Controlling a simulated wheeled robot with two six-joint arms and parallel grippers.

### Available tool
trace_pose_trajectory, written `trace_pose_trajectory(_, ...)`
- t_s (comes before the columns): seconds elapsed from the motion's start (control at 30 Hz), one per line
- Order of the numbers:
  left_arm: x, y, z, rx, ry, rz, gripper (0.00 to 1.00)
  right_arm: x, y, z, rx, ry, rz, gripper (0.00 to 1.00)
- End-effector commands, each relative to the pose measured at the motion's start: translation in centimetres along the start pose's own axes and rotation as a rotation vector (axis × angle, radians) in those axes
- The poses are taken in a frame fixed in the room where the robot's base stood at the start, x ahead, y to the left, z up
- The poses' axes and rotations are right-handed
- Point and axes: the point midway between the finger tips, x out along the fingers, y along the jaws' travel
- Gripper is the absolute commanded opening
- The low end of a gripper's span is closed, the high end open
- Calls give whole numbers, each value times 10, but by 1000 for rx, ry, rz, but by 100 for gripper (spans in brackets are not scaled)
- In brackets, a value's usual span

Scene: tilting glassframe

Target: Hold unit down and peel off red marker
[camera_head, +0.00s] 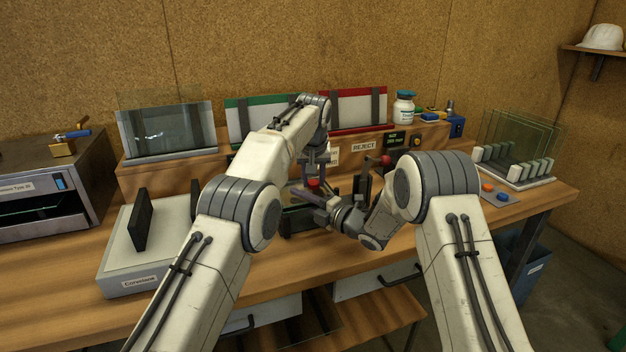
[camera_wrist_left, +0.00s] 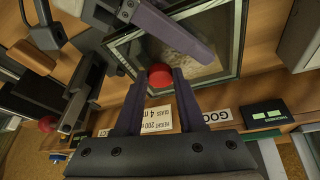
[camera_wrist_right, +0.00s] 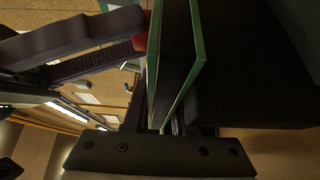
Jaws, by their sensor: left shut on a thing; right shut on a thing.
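The glass unit (camera_wrist_left: 222,50) has a dark frame and pane edges that look green. In the head view it is mostly hidden behind my arms and grippers. The red marker (camera_wrist_left: 160,76) is a small round red piece at the unit's edge; it also shows in the head view (camera_head: 313,183). My left gripper (camera_head: 315,176) points down from above and is shut on the marker. My right gripper (camera_head: 318,200) comes from the front right and is shut on the unit's edge. In the right wrist view the glass panes (camera_wrist_right: 187,60) stand between its fingers.
A dark stand with a red knob (camera_head: 386,160) is close to the right gripper. A REJECT sign (camera_head: 363,146) is behind. A grey device with a black upright plate (camera_head: 140,220) is at left; a glass rack (camera_head: 515,165) is at right.

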Motion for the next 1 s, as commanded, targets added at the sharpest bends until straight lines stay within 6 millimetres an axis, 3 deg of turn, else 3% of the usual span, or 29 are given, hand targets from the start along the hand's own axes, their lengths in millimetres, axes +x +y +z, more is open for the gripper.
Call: trace_pose_trajectory(1.0, -8, 1, -4, 1, 2, 1, 0, -1, -1, 1, 1, -2, -2, 0)
